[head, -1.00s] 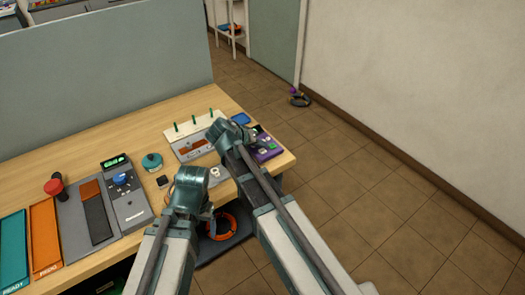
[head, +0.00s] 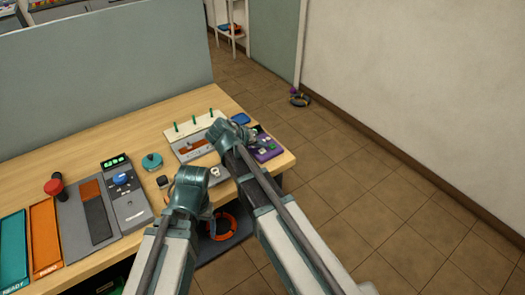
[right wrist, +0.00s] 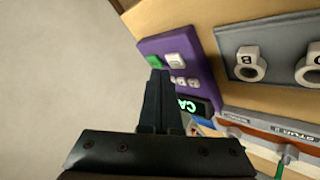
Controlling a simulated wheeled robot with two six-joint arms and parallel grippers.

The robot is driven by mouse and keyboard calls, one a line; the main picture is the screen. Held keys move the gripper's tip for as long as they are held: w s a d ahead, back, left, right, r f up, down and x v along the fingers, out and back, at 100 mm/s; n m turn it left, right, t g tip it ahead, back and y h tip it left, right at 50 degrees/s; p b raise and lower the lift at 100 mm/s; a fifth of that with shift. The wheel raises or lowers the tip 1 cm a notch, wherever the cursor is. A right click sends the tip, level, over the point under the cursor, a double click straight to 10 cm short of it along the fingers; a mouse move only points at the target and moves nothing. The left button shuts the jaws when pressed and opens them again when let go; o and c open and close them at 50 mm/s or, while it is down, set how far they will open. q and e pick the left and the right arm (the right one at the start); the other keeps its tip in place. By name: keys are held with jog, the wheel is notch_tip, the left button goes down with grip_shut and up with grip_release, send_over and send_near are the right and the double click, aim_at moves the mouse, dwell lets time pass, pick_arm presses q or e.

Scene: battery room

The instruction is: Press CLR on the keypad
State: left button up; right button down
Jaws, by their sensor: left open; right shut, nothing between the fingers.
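The keypad is a purple unit (head: 266,150) at the right end of the table, partly hidden by my right arm. In the right wrist view its purple face (right wrist: 205,68) shows a green key (right wrist: 154,62), a larger white key (right wrist: 175,61), small pale keys and a dark display with green letters. I cannot read a CLR label. My right gripper (right wrist: 159,76) is shut and empty, its tips overlapping the keys in the picture; I cannot tell whether they touch. My left gripper (head: 190,188) is at the table's front edge, apart from the keypad; its fingers are mostly hidden.
A grey plate with white rings (right wrist: 250,64) lies beside the keypad. A white rack with green pegs (head: 190,147) stands behind my right gripper. A grey device with a blue knob (head: 124,190) and a teal knob (head: 152,161) are further left. Floor right of the table is mostly clear.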

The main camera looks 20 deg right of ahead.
aim_at(261, 153)
jog(key=shift+f, duration=0.15)
jog(key=shift+f+b, duration=0.25)
jog(key=shift+b, duration=0.2)
jog(key=shift+f+b, duration=0.4)
jog(key=shift+f, duration=0.05)
dwell(0.4)
jog(key=shift+r, duration=0.2)
jog(key=shift+r+p, duration=0.7)
jog(key=shift+p, duration=0.2)
notch_tip(261, 153, up, 5)
jog(key=p, duration=0.5)
